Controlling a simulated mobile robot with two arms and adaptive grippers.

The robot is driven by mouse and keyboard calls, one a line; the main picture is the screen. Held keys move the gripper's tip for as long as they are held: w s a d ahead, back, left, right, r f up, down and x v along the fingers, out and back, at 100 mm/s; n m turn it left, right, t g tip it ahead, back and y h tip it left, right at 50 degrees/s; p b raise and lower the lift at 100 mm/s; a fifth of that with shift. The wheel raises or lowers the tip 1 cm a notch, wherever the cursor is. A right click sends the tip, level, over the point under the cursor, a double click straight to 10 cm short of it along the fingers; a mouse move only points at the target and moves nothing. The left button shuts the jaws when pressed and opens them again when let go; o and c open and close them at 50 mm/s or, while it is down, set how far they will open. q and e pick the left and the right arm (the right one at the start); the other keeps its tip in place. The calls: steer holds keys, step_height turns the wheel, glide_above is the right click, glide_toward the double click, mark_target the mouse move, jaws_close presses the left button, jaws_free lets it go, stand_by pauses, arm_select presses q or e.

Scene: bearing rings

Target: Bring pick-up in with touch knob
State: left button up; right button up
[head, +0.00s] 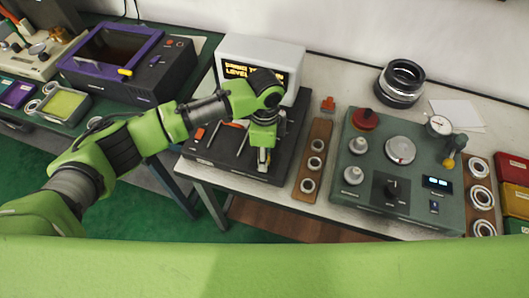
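A green-grey machine (375,185) stands on the white table at right. On its top are a red knob (365,119), a pale round disc (400,150), two small pale knobs (353,175), a round dial gauge (439,126) and a yellow-ended part (453,150). I cannot tell which is the touch knob or the pick-up. My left gripper (264,160) points down over the dark front of a grey screen unit (262,55), right of an orange-red piece (198,134). Its fingers are small, and whether they are open is unclear. My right gripper is out of view.
The screen shows yellow text, partly covered by my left arm. A brown wooden strip with rings (312,165) lies between the units. Stacked dark rings (400,82) stand at the back. Coloured boxes (512,170) sit far right. A purple-rimmed machine (125,60) stands left.

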arm_select(q)
steer(key=shift+c, duration=1.1)
jaws_close()
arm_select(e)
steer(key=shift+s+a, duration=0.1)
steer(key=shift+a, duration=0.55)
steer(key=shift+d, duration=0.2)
arm_select(q)
steer(key=shift+r+m, duration=0.1)
steer(key=shift+m, duration=0.6)
steer(key=m+p, duration=0.1)
steer(key=m, duration=0.3)
steer(key=shift+d, duration=0.1)
steer(key=m, duration=0.4)
steer(key=shift+w+m+p, duration=0.1)
steer(key=shift+m+p, duration=0.2)
steer(key=shift+p, duration=0.05)
steer(key=shift+d+m, duration=0.1)
steer(key=shift+m, duration=1.7)
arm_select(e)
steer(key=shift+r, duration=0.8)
